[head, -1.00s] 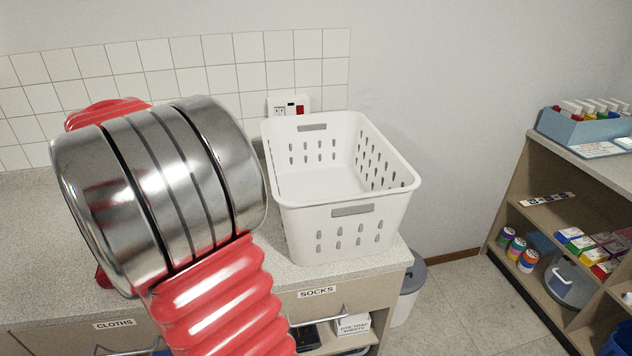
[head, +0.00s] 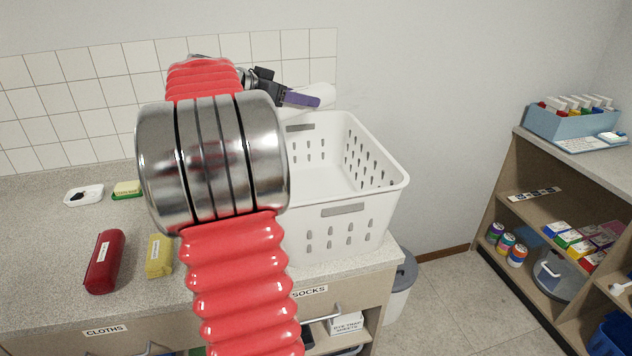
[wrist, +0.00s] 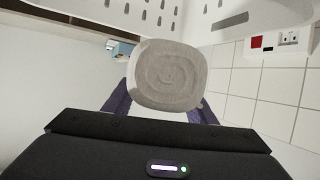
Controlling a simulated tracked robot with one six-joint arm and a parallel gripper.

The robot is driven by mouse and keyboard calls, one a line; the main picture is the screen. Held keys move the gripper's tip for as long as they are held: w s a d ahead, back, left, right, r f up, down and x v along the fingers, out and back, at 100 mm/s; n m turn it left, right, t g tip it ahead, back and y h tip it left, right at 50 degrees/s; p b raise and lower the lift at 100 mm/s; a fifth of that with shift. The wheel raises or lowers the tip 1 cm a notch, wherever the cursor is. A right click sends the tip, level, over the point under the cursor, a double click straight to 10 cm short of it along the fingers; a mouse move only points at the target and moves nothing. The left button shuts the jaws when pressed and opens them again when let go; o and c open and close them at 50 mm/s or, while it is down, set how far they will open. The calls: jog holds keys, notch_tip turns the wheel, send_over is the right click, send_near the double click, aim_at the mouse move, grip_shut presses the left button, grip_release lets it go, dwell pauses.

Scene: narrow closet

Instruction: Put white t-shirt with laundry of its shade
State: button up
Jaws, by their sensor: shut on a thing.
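My gripper (head: 303,97) is above the back rim of the white laundry basket (head: 366,212). Its purple fingers are shut on the white t-shirt (head: 321,91), which is rolled up. In the wrist view the roll's spiral end (wrist: 168,76) sits between the two fingers, and the basket wall (wrist: 226,8) shows beyond it. The basket stands on the counter with its top open. The part of its inside that I see is bare and white; my arm hides its left side.
A dark red bundle (head: 104,261), a yellow bundle (head: 159,256), a sponge (head: 127,189) and a white dish (head: 84,195) lie on the counter (head: 50,230) at left. A shelf unit (head: 532,170) stands at right across clear floor.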

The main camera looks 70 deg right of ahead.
aim_at(323, 99)
jog(key=shift+m+g+y, duration=0.6)
jog(key=shift+m+g, duration=0.2)
jog(key=s, duration=0.6)
jog(key=shift+s+d, duration=0.1)
jog(key=shift+d, duration=0.05)
notch_tip(323, 99, down, 6)
jog(key=o, duration=1.2)
jog(key=v, duration=1.3)
jog(key=shift+w+a+r, duration=0.15)
jog(key=shift+w+a, duration=0.1)
jog(key=shift+a, duration=0.05)
